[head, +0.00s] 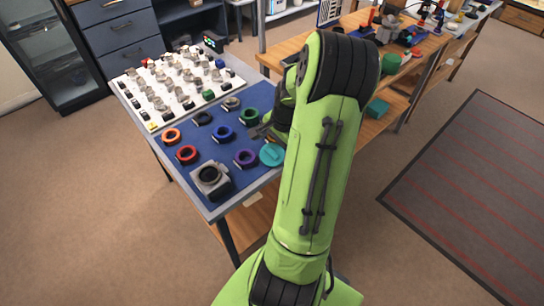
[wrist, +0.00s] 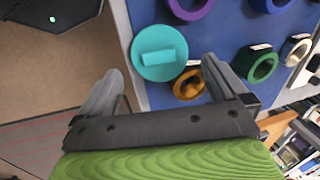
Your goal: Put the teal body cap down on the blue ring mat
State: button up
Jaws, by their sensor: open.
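The teal body cap (head: 271,155) is a round disc with a raised bar across its top. It lies flat at the edge of the blue ring mat (head: 222,148), beside the purple ring. In the wrist view the cap (wrist: 141,58) rests on the mat (wrist: 218,30), its left side at or slightly over the mat's pale border. My gripper (wrist: 166,82) is open and empty, with its fingers apart and the cap beyond their tips. In the head view my gripper (head: 264,131) is partly hidden by my arm.
A purple ring (head: 246,150), a blue ring (wrist: 262,4), a green ring (wrist: 245,66) and an orange-brown ring (wrist: 180,88) lie near the cap. A grey camera body (head: 211,189) stands at the mat's front. A white board (head: 150,112) holds many small parts.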

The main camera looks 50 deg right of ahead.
aim_at(274, 151)
jog(key=b+x, duration=0.1)
jog(key=x, duration=0.2)
jog(key=shift+d+f, duration=0.15)
jog(key=shift+f, duration=0.25)
jog(key=shift+r, duration=0.1)
